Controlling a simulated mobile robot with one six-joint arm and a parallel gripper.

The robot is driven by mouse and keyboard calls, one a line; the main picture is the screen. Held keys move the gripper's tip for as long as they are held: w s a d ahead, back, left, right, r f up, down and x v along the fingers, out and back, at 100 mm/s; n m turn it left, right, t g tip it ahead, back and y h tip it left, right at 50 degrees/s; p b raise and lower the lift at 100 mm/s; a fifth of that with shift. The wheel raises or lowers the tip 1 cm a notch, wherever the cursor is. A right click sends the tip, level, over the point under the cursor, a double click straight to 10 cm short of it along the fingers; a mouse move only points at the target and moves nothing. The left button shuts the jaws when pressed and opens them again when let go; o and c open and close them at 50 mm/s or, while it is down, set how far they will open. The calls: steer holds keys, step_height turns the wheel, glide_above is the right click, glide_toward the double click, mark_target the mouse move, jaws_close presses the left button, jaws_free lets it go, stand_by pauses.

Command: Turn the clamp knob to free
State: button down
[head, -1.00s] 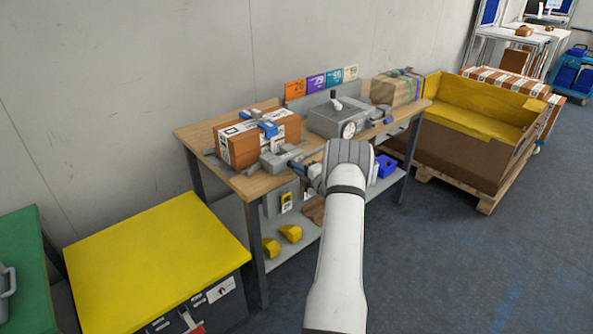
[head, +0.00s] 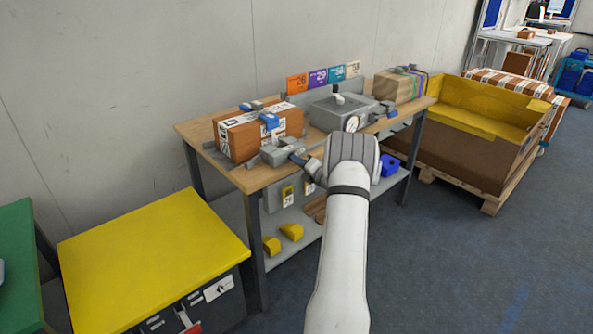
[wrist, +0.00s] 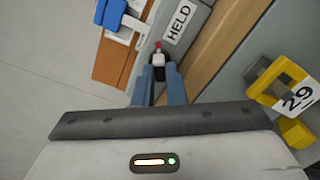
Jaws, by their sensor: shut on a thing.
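The clamp knob (wrist: 158,58) is a small pale piece with a red tip, between the blue-grey fingertips of my gripper (wrist: 158,72) in the wrist view. My gripper is shut on it. A "HELD" label (wrist: 179,22) is beside the knob on the grey clamp housing. In the head view my gripper (head: 302,160) meets the right side of the grey clamp block (head: 283,151) at the bench's front edge. The knob itself is hidden there. A brown box (head: 245,144) with white labels sits behind the block, with blue clamp pads (head: 269,120) at its top.
The wooden bench (head: 230,173) also carries a grey device with a gauge (head: 340,112) and a strapped parcel (head: 398,87). A yellow-lidded case (head: 150,255) stands front left. A yellow-lined crate (head: 485,115) stands right. A yellow "29" tag (wrist: 295,95) hangs near my gripper.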

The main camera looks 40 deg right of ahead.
steer(key=n+b, duration=0.7)
steer(key=b, duration=0.1)
steer(key=n+b, duration=0.4)
steer(key=shift+d+r+n+b, duration=0.3)
steer(key=shift+d, duration=0.05)
steer(key=shift+r, duration=0.1)
steer(key=c, duration=1.8)
jaws_free()
steer(key=shift+o, duration=0.2)
steer(key=shift+a, duration=0.1)
steer(key=shift+f, duration=0.2)
steer(key=s, duration=0.8)
steer(key=shift+d+p, duration=0.3)
steer(key=shift+p, duration=0.1)
steer(key=shift+w, duration=0.1)
